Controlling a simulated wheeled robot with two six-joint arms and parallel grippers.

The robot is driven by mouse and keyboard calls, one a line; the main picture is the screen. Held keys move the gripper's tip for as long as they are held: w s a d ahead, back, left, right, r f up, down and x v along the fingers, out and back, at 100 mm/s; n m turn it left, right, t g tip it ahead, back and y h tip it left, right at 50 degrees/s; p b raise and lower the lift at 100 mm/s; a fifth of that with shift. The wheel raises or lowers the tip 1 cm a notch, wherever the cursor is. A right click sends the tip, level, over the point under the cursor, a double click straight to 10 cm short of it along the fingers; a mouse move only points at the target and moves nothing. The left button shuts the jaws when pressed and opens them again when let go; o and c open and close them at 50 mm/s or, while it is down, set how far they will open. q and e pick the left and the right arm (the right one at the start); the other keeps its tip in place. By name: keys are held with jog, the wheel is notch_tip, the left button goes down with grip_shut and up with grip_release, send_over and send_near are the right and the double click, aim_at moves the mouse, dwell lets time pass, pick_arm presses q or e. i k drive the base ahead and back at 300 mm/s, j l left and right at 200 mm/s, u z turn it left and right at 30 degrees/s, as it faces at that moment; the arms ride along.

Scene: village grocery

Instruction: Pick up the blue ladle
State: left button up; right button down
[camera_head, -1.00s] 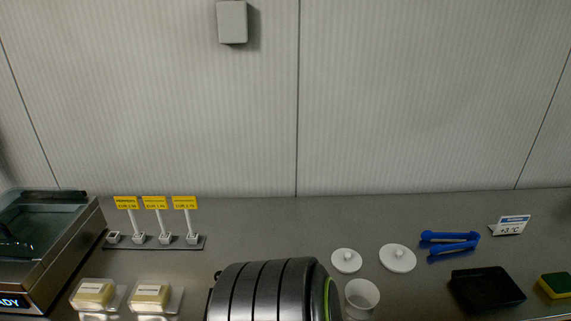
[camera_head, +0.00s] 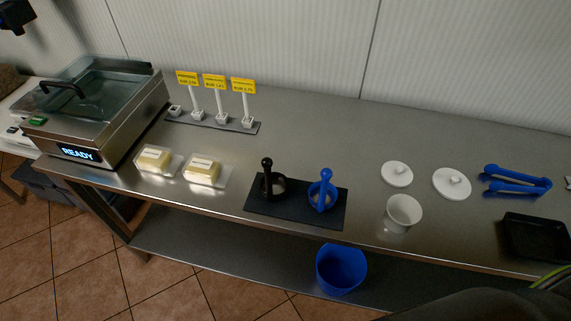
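The blue ladle (camera_head: 324,192) rests on a dark mat (camera_head: 333,217) near the front edge of the steel counter, in the middle of the head view. Its handle points up and away from the front edge, and its round bowl is low on the mat. A black ladle (camera_head: 267,181) of similar shape rests to its left on the same mat. Neither of my grippers shows. A dark part of my own arm with a green stripe fills the bottom right corner, well apart from the blue ladle.
Butter packs (camera_head: 203,170) lie left of the mat. A white cup (camera_head: 402,213), white lids (camera_head: 397,173), blue tongs (camera_head: 515,181) and a black tray (camera_head: 534,237) are to the right. Price signs (camera_head: 214,82) stand behind. A blue bucket (camera_head: 341,269) is on the lower shelf.

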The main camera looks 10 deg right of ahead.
aim_at(323, 194)
jog(key=z, duration=0.75)
